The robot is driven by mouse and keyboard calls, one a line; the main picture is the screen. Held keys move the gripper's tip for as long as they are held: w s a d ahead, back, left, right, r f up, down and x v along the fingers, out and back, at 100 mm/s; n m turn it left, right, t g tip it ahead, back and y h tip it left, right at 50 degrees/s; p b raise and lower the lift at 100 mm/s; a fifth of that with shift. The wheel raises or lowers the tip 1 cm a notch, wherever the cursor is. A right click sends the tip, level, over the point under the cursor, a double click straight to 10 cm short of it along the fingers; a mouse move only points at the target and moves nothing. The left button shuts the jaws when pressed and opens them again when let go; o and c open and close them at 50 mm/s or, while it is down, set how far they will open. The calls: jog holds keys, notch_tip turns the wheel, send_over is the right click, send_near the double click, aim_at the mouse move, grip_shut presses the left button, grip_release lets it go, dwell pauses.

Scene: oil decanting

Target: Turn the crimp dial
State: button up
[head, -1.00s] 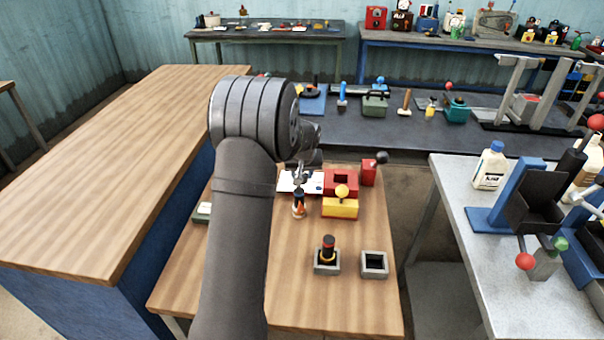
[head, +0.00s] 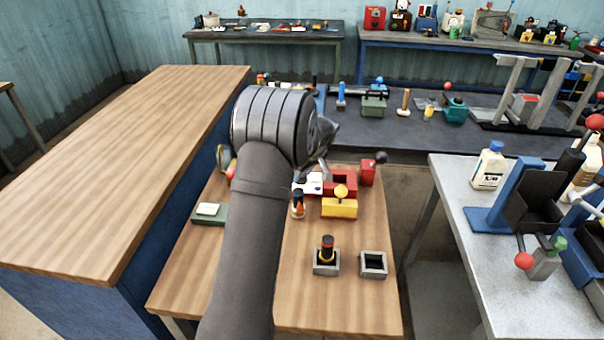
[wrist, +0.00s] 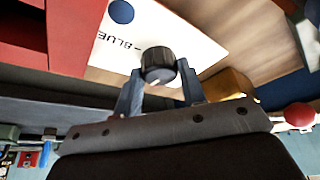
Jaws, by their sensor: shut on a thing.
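The crimp dial (wrist: 158,62) is a black round knob with a white mark, seen in the wrist view against a white plate (wrist: 118,42) printed with "BLUE" and a blue dot. My gripper (wrist: 160,82) has one finger on each side of the knob and is shut on it. In the head view, my arm hides the dial and the fingers. Part of the white plate (head: 313,185) shows there beside the red block (head: 345,178).
A yellow block with a ball knob (head: 340,207), a small orange-and-black item (head: 298,208) and a red box with a black-knobbed lever (head: 369,173) stand close by. Two grey square holders (head: 374,264) are nearer the front. The wooden table's (head: 340,310) front edge is clear.

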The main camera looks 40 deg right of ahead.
jog(key=shift+n, duration=0.6)
jog(key=shift+y, duration=0.3)
jog(key=o, duration=1)
jog(key=shift+d+r, duration=0.1)
jog(key=v, duration=1.7)
jog(key=shift+r, duration=0.15)
jog(key=shift+w, duration=0.1)
jog(key=x, duration=1.7)
jog(key=shift+f, duration=0.25)
